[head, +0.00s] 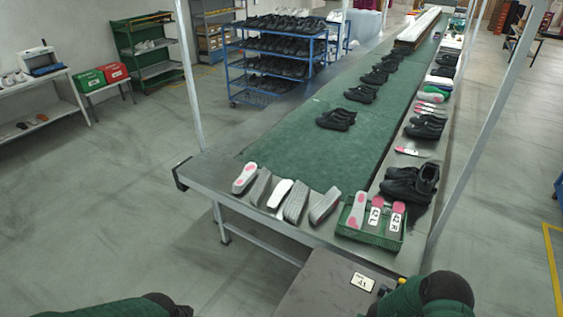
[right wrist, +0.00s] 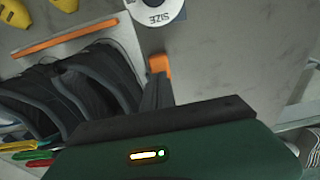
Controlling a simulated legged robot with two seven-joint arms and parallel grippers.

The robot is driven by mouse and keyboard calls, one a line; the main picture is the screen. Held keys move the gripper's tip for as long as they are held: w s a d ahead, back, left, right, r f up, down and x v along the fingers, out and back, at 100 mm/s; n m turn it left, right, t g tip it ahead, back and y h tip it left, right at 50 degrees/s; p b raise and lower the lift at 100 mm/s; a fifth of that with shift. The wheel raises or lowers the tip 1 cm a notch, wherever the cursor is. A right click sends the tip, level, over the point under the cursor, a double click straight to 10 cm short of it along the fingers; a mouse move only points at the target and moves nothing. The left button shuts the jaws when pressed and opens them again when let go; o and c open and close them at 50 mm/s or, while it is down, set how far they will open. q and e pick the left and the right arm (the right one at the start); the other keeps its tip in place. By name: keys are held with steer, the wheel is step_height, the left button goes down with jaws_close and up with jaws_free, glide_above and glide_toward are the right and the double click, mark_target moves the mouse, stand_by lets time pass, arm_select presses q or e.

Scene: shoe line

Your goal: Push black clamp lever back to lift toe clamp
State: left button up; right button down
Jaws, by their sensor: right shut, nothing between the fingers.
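My right gripper (right wrist: 158,68) shows in the right wrist view as dark shut fingers with an orange tip, rising from the green and black hand. Its fingertips point at a bare grey surface, just below a white disc marked SIZE (right wrist: 155,8). I cannot pick out the black clamp lever or the toe clamp for certain in either view. Yellow parts (right wrist: 62,5) show at the top left of the wrist view, cut by the frame. In the head view, my arms show only at the bottom edge, and my left gripper is out of the picture.
In the wrist view, dark shoe-like pieces (right wrist: 70,90) lie left of the fingers, beside an orange-edged strip (right wrist: 65,38). In the head view, a grey bench (head: 315,285) with a 41 card (head: 361,282) adjoins the green conveyor (head: 290,135). A green crate (head: 368,235) holds insoles.

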step_height(320, 180, up, 9)
steer(key=p, duration=0.7)
steer(key=shift+p, duration=0.35)
steer(key=w+a+r+n+t+y+b, duration=0.1)
steer(key=w+a+r+n+t+b, duration=0.35)
steer(key=b, duration=0.85)
steer(key=s+a+r+n+g+b, duration=0.1)
steer(key=s+a+r+b, duration=0.1)
steer(key=s+b, duration=0.3)
steer(key=s+a+r+n+g+b, duration=0.1)
steer(key=s+b, duration=0.5)
steer(key=s, duration=0.6)
step_height(320, 180, up, 3)
steer(key=shift+a+f+g, duration=0.1)
steer(key=shift+a+g, duration=0.45)
steer(key=shift+a, duration=0.4)
